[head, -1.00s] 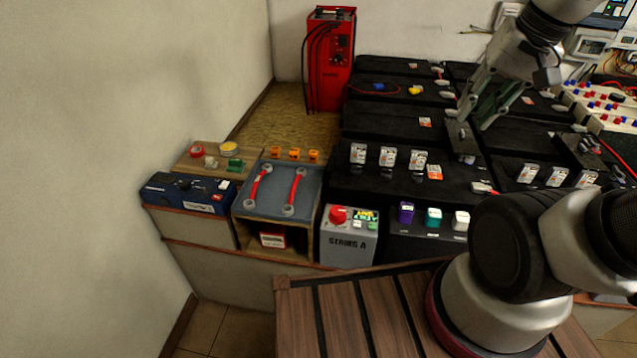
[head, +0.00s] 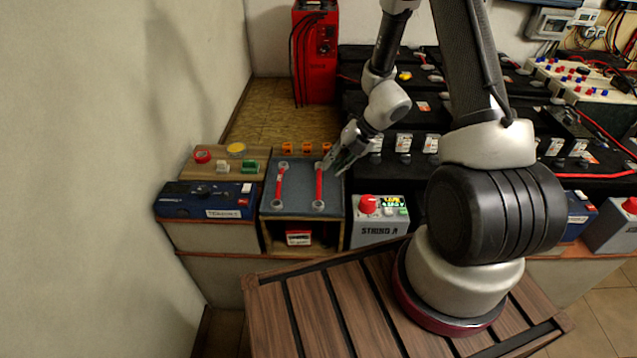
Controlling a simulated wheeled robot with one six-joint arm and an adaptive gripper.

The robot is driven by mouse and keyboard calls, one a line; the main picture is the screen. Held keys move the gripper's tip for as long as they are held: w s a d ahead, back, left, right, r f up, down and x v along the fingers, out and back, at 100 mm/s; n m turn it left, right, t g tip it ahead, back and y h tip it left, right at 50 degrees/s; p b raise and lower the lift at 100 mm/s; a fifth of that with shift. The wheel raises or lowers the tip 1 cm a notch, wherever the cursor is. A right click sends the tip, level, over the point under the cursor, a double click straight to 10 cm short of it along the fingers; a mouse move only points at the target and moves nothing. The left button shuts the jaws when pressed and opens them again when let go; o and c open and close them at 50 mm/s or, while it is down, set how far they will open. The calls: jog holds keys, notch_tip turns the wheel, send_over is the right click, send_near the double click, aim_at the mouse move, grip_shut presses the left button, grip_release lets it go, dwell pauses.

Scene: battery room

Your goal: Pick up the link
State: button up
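Two red links with grey ring ends lie on a blue-grey mat (head: 299,192) on top of a small wooden stand. The left link (head: 280,184) lies fully in view. The right link (head: 319,186) lies nearly parallel to it. My gripper (head: 336,168) is just above and beside the upper end of the right link, pointing down and left. Its fingers look apart with nothing between them. I cannot tell whether a finger touches the link.
A blue box (head: 205,201) stands left of the stand, and a grey box with a red knob (head: 378,222) stands right of it. Orange clips (head: 305,148) lie behind. Black batteries (head: 410,105) fill the back right. A red charger (head: 314,55) stands at the back.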

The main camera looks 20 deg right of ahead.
aim_at(320, 179)
jog(key=x, duration=0.6)
jog(key=shift+s+a+f, duration=0.25)
jog(key=shift+s+a, duration=0.05)
jog(key=shift+a, duration=0.1)
grip_shut()
